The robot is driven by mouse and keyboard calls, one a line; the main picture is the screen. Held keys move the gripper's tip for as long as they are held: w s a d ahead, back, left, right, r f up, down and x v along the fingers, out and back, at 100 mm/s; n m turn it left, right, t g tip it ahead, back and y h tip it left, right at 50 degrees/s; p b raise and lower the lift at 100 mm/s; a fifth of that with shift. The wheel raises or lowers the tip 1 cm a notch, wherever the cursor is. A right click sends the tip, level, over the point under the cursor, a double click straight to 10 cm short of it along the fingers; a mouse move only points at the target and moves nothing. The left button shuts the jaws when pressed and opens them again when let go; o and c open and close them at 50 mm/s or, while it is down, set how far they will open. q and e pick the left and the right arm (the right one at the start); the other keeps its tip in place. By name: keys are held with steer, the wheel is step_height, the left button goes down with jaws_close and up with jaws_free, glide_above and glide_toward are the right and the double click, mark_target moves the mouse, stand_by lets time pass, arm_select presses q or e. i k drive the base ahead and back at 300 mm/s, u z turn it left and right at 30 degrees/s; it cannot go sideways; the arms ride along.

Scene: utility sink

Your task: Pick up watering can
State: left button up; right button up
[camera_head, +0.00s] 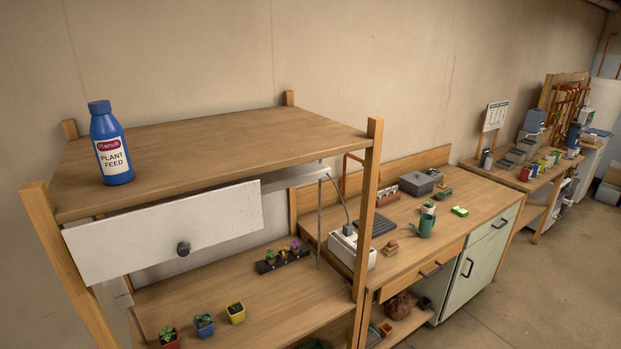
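A small green watering can (424,226) stands upright on the wooden workbench (480,195) right of the shelf rack. It is near the bench's front edge, above the drawer. A small white pot with a plant (428,208) is just behind it. Neither of my grippers shows in the head view.
A wooden rack (230,140) with a blue plant feed bottle (111,145) on top stands in front at the left. On the bench are a white box (352,249), a dark tray (376,224), small terracotta pots (390,248) and a grey box (420,182). The floor (560,270) at right is clear.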

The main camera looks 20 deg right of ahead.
mark_target(427, 223)
steer(key=z, duration=0.05)
steer(key=i, duration=0.05)
steer(key=z, duration=1.2)
